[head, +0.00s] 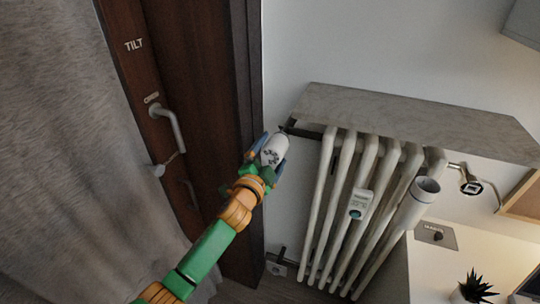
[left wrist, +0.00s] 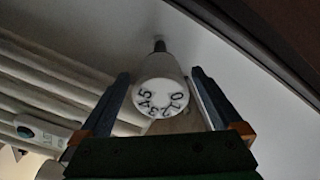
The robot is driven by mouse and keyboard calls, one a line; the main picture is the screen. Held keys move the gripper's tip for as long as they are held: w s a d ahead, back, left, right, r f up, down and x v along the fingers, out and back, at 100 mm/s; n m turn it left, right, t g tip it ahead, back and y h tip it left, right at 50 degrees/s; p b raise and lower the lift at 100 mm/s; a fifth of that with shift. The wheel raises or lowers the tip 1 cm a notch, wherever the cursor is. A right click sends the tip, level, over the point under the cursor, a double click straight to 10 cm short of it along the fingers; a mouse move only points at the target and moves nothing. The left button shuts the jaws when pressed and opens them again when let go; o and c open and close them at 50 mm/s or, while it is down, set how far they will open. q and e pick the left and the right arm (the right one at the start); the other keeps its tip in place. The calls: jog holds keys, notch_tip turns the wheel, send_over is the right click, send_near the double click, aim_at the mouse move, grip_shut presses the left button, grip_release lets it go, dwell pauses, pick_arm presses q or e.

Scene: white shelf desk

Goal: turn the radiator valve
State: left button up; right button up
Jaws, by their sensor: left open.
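The radiator valve (head: 274,149) is a white knob with dark numbers on its end face, at the upper left corner of the radiator. In the left wrist view the valve (left wrist: 158,82) shows its numbered face toward my gripper, with a dark stem behind it. My left gripper (head: 268,160) is open, with one finger on each side of the knob. In the left wrist view the fingers of my left gripper (left wrist: 160,103) stand beside the knob with a visible gap at the left; contact at the right is unclear. My right gripper is not in view.
The white ribbed radiator (head: 342,200) carries a small meter (head: 361,204) and sits under a grey stone shelf (head: 400,118). A brown door (head: 190,90) with a handle (head: 169,125) and a grey curtain (head: 60,150) are at the left. A white desk (head: 450,262) holds a plant (head: 476,288).

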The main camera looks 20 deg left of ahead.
aim_at(268, 158)
pick_arm(q)
jog(key=s, duration=0.6)
jog(key=shift+s+a, duration=0.15)
jog(key=shift+s, duration=0.25)
jog(key=s+a+f+n+g+y, duration=0.15)
jog(key=s+f+g, duration=0.45)
jog(key=f, duration=1.1)
jog(key=s+a+f+n+g+h, duration=0.1)
jog(key=s+f+n+g, duration=0.2)
jog(key=s+f, duration=0.85)
jog(key=s+d+f+n+g, duration=0.1)
jog(key=s+f+g, duration=0.3)
jog(key=s+f, duration=0.5)
jog(key=s+f+n+g, duration=0.3)
jog(key=s+f, duration=0.6)
jog(key=s, duration=0.7)
jog(key=shift+d+f+n+g, duration=0.35)
jog(key=shift+g, duration=0.15)
